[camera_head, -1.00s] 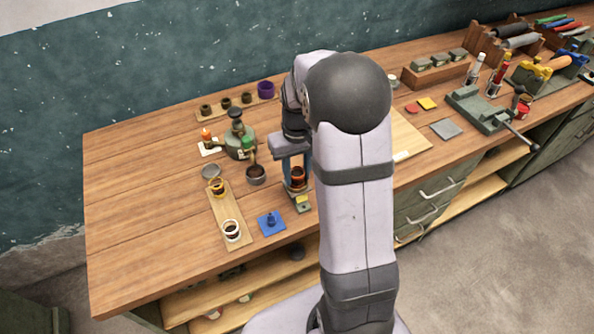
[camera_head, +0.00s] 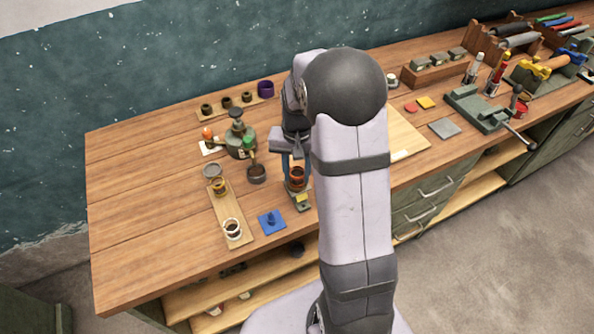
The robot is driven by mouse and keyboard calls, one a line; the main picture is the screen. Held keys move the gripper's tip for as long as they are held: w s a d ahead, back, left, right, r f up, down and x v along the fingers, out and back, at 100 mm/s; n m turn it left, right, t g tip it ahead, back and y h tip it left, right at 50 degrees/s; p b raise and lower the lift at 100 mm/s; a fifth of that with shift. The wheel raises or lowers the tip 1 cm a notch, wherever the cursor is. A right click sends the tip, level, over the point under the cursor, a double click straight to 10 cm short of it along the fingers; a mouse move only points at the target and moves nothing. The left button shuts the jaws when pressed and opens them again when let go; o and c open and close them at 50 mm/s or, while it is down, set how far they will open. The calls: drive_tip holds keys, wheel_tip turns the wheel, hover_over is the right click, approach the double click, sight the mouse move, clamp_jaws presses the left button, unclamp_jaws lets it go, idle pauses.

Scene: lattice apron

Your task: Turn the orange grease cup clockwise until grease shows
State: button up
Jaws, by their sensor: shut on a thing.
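The orange grease cup (camera_head: 297,182) stands upright on a small grey fitting with a yellow patch (camera_head: 303,198), near the middle of the bench. My gripper (camera_head: 296,176) points down over the cup, with its blue-grey fingers on either side. It is shut on the cup. The fingers and my arm hide part of the cup. The picture is too small to tell whether any grease shows.
To the left, a wooden strip (camera_head: 224,212) holds two ringed cups. A blue plate (camera_head: 272,222) lies in front, and a green pot-like device (camera_head: 240,140) stands behind left. A vise (camera_head: 482,108) is far right. Bare bench lies at far left.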

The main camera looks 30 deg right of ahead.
drive_tip(key=shift+m+p, duration=0.3)
drive_tip(key=shift+m, duration=1.1)
drive_tip(key=shift+m+p, duration=0.4)
drive_tip(key=shift+m, duration=1.1)
drive_tip(key=o, duration=1.3)
drive_tip(key=shift+r+b, duration=1.25)
drive_tip(key=shift+r, duration=2.4)
